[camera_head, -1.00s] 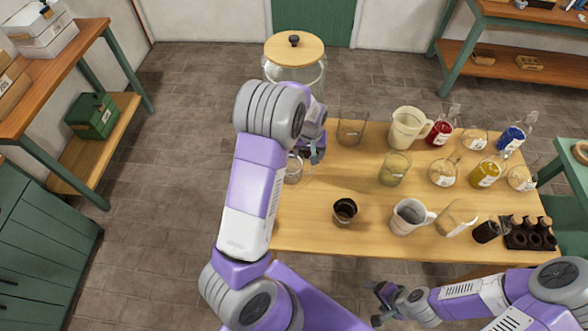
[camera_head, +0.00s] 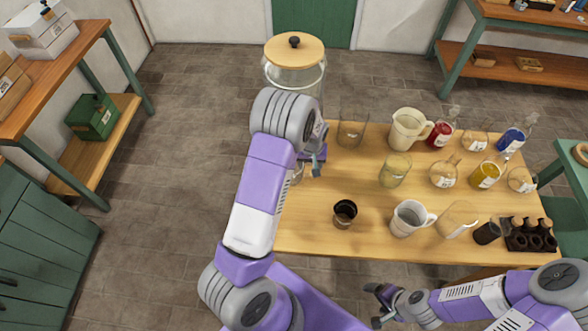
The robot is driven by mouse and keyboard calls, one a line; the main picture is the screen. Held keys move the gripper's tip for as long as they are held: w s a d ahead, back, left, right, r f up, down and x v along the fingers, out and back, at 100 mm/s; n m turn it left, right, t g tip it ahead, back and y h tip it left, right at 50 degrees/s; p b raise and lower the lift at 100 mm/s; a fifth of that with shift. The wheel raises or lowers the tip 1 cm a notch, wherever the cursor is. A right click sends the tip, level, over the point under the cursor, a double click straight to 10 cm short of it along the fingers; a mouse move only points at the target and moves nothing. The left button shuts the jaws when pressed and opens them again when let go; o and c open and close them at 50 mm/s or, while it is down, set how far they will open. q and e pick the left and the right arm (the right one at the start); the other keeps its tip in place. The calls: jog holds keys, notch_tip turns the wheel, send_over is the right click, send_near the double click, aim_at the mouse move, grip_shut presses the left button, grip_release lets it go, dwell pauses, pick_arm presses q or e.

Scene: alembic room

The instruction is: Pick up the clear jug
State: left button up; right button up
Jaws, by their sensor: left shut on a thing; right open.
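The clear jug (camera_head: 297,173) is at the table's left edge, mostly hidden behind my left arm; only a bit of clear glass shows. My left gripper (camera_head: 316,168) is shut on it, though the arm hides most of the grip. I cannot tell whether the jug touches the table. My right gripper (camera_head: 375,304) is open and empty, low in front of the table's near edge.
The wooden table (camera_head: 300,225) holds a clear beaker (camera_head: 352,130), a greenish glass (camera_head: 395,170), a cream jug (camera_head: 408,130), a white jug (camera_head: 409,218), a dark cup (camera_head: 345,213) and several flasks. A large lidded jar (camera_head: 295,75) stands behind.

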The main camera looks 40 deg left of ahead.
pick_arm(q)
grip_shut()
jog(key=shift+w, duration=0.1)
jog(key=shift+r, duration=0.15)
